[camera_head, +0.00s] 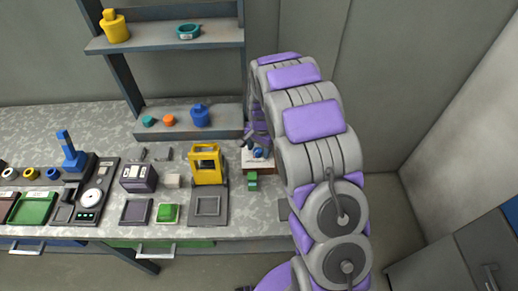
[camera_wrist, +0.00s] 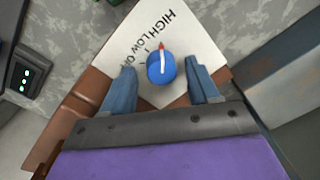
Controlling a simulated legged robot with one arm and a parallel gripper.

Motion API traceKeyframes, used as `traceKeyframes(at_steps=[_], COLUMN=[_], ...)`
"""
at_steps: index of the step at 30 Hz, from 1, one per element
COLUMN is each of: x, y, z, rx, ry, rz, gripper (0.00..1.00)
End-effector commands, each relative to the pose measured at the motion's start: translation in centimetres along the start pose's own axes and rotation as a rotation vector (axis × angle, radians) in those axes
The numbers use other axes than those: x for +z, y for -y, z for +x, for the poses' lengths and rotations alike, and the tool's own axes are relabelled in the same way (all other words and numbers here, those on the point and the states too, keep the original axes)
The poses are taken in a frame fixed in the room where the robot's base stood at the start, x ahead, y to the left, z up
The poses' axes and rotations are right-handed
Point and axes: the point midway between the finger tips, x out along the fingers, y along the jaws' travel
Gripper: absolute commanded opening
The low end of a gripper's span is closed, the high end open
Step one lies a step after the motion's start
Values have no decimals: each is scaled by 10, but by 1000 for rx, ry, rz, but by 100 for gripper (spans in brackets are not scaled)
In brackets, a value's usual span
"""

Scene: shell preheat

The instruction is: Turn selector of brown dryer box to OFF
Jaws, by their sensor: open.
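The brown dryer box (camera_wrist: 82,101) has a white panel (camera_wrist: 195,40) marked HIGH, LOW and OFF. Its round blue selector (camera_wrist: 161,70) carries a white line with a red tip. The red tip points up in the wrist view, nearest the word HIGH. My gripper (camera_wrist: 163,88) is open, with one blue finger on each side of the selector; a gap shows on both sides. In the head view the dryer box (camera_head: 258,165) stands on the bench beside my arm, and my gripper (camera_head: 255,150) is over it, partly hidden.
A yellow machine (camera_head: 207,165) stands left of the dryer box, and a small green block (camera_head: 252,181) is in front of it. A shelf step with a blue bottle (camera_head: 201,116) is behind. A dark device with green lights (camera_wrist: 25,78) is at the wrist view's left.

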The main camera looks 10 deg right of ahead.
Motion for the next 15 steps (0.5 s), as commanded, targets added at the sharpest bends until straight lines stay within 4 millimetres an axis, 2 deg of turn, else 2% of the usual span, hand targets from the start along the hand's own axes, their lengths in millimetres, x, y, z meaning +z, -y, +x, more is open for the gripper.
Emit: traceKeyframes(at_steps=[7,15], x=[0,0], y=[0,0], z=[0,0], rx=[0,0], ry=[0,1], rz=[0,0], gripper=[60,34])
